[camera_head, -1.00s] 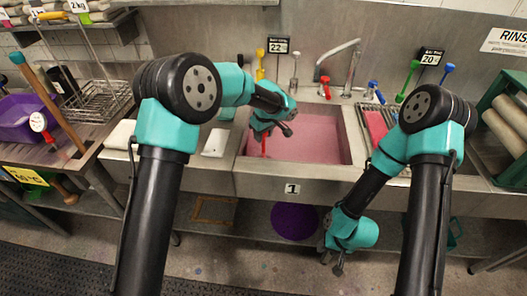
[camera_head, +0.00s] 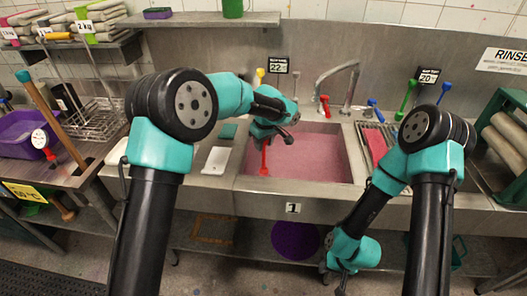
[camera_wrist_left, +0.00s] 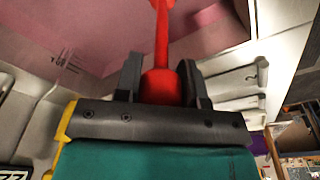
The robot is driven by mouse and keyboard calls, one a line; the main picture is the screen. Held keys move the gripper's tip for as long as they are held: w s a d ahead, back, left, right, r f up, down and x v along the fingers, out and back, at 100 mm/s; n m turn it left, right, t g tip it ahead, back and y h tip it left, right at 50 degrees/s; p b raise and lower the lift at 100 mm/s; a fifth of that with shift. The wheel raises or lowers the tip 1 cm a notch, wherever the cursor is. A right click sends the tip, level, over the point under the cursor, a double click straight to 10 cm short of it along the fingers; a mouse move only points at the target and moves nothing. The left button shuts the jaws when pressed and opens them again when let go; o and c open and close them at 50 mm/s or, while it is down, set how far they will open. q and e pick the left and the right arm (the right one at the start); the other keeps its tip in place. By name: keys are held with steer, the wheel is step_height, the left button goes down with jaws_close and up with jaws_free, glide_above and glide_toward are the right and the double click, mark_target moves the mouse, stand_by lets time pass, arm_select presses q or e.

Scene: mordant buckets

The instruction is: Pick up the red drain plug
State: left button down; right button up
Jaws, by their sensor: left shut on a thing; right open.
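The red drain plug (camera_head: 264,160) hangs below my left gripper (camera_head: 268,137), over the pink-filled left part of the sink (camera_head: 315,160). In the left wrist view the red plug (camera_wrist_left: 161,85) has a thick end between the two dark fingers of my left gripper (camera_wrist_left: 162,80), which is shut on it. A thin red stem runs from there away from the gripper. Whether its far end touches the sink is unclear. My right gripper (camera_head: 342,280) is low in front of the sink, pointing down, open and empty.
A faucet (camera_head: 350,85) and upright coloured handles, one red (camera_head: 324,104), stand along the sink's back. A rack (camera_head: 375,140) is right of the basin. A white slab (camera_head: 217,160) lies left of it. A purple round thing (camera_head: 295,240) is below the sink.

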arm_select(q)
steer(key=shift+r, duration=2.65)
